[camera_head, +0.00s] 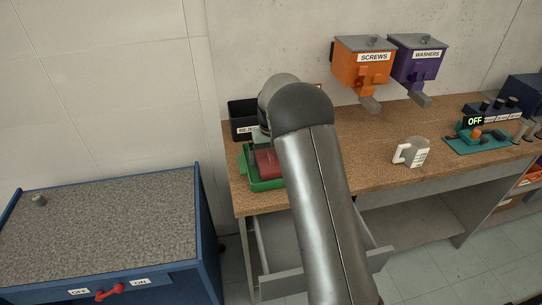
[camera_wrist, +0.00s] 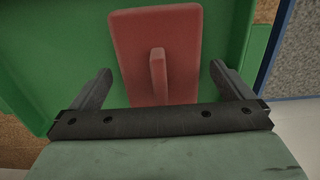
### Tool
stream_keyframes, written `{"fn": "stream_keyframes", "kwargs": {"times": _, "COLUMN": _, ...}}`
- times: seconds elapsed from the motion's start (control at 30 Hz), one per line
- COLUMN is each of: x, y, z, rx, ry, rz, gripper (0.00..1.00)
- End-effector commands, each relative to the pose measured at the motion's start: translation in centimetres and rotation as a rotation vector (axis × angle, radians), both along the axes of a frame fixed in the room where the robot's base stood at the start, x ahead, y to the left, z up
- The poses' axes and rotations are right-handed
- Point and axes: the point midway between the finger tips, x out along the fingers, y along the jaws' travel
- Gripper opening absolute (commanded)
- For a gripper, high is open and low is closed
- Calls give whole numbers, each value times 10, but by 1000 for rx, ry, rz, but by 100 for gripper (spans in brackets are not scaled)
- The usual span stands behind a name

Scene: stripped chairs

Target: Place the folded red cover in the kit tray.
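The red cover (camera_wrist: 185,40) is a flat slab with an upright fin, in the wrist view. It appears to lie on the floor of the green kit tray (camera_wrist: 226,35). In the head view the cover (camera_head: 267,163) shows inside the tray (camera_head: 265,186), beside my arm. My gripper (camera_wrist: 159,72) is open, its two fingers apart on either side of the fin and not touching it. In the head view my arm hides most of the gripper and part of the tray.
A black labelled bin (camera_head: 242,116) stands behind the tray. Orange screws (camera_head: 362,66) and purple washers (camera_head: 416,62) dispensers hang on the wall. An open drawer (camera_head: 272,287) juts out below. A blue cabinet (camera_head: 100,225) is at left.

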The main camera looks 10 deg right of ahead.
Motion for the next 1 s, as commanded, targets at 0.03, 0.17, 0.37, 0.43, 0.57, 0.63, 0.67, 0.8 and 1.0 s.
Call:
{"fn": "stream_keyframes", "kwargs": {"times": 0.03, "x": 0, "y": 0, "z": 0, "rx": 0, "ry": 0, "rz": 0, "gripper": 100}}
{"fn": "stream_keyframes", "kwargs": {"times": 0.17, "x": 0, "y": 0, "z": 4, "rx": 0, "ry": 0, "rz": 0, "gripper": 100}}
{"fn": "stream_keyframes", "kwargs": {"times": 0.37, "x": 1, "y": 0, "z": 29, "rx": 0, "ry": -5, "rz": 1, "gripper": 100}}
{"fn": "stream_keyframes", "kwargs": {"times": 0.43, "x": 1, "y": 0, "z": 44, "rx": 0, "ry": -7, "rz": 0, "gripper": 100}}
{"fn": "stream_keyframes", "kwargs": {"times": 0.57, "x": 1, "y": 0, "z": 73, "rx": 0, "ry": -5, "rz": 0, "gripper": 100}}
{"fn": "stream_keyframes", "kwargs": {"times": 0.63, "x": 1, "y": 0, "z": 87, "rx": 1, "ry": -4, "rz": 0, "gripper": 100}}
{"fn": "stream_keyframes", "kwargs": {"times": 0.67, "x": 1, "y": 0, "z": 93, "rx": 0, "ry": -4, "rz": 0, "gripper": 100}}
{"fn": "stream_keyframes", "kwargs": {"times": 0.8, "x": 1, "y": 0, "z": 113, "rx": 0, "ry": -3, "rz": 0, "gripper": 100}}
{"fn": "stream_keyframes", "kwargs": {"times": 1.0, "x": 0, "y": 0, "z": 123, "rx": 0, "ry": 0, "rz": 0, "gripper": 100}}
